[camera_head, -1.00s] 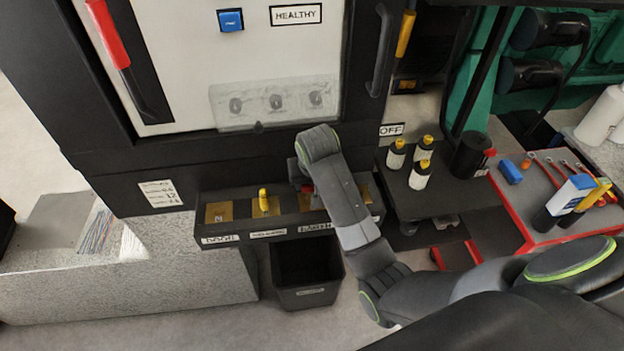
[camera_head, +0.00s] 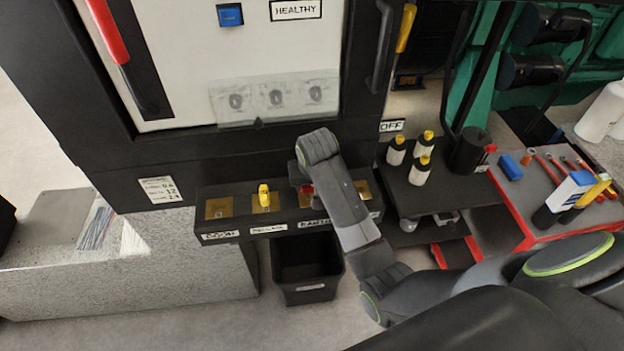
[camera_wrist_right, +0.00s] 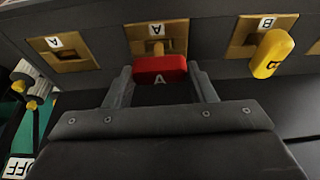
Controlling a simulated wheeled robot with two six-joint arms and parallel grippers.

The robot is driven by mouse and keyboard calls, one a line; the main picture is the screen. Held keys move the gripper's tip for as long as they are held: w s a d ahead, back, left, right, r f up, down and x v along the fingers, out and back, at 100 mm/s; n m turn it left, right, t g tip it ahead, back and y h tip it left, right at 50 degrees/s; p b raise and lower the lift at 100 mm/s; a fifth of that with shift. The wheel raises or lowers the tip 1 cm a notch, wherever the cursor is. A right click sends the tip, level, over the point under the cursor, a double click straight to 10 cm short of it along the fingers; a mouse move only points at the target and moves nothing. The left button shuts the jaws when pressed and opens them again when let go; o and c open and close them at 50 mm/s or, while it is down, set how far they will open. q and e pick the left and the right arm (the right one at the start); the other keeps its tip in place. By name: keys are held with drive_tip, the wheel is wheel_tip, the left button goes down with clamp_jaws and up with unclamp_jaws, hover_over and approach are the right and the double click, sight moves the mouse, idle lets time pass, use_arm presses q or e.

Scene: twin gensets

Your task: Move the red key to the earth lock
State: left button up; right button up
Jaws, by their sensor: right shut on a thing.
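The red key (camera_wrist_right: 160,68), marked A, sits between the fingers of my right gripper (camera_wrist_right: 160,78), which is shut on it. A brass stem shows behind the key, in front of a brass lock plate (camera_wrist_right: 143,33) labelled A. I cannot tell whether the stem is seated in that lock. In the head view a bit of the red key (camera_head: 307,190) shows beside my right gripper (camera_head: 302,178), above a partly covered label that seems to read EARTH (camera_head: 316,223). My arm hides much of this lock. My left gripper is not in view.
A yellow key (camera_head: 264,195), marked B, stands in the neighbouring lock. The leftmost lock plate (camera_head: 218,208) looks empty, as does the rightmost plate (camera_wrist_right: 73,54). A black bin (camera_head: 306,272) stands below the lock panel. Bottles (camera_head: 396,151) stand on a shelf at the right.

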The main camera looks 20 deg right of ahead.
drive_tip(key=shift+f, duration=0.5)
drive_tip(key=o, duration=1.2)
drive_tip(key=shift+c, duration=0.2)
wheel_tip(320, 180, up, 2)
drive_tip(key=shift+r+p, duration=0.15)
drive_tip(key=shift+p, duration=0.6)
drive_tip(key=shift+r, duration=2.6)
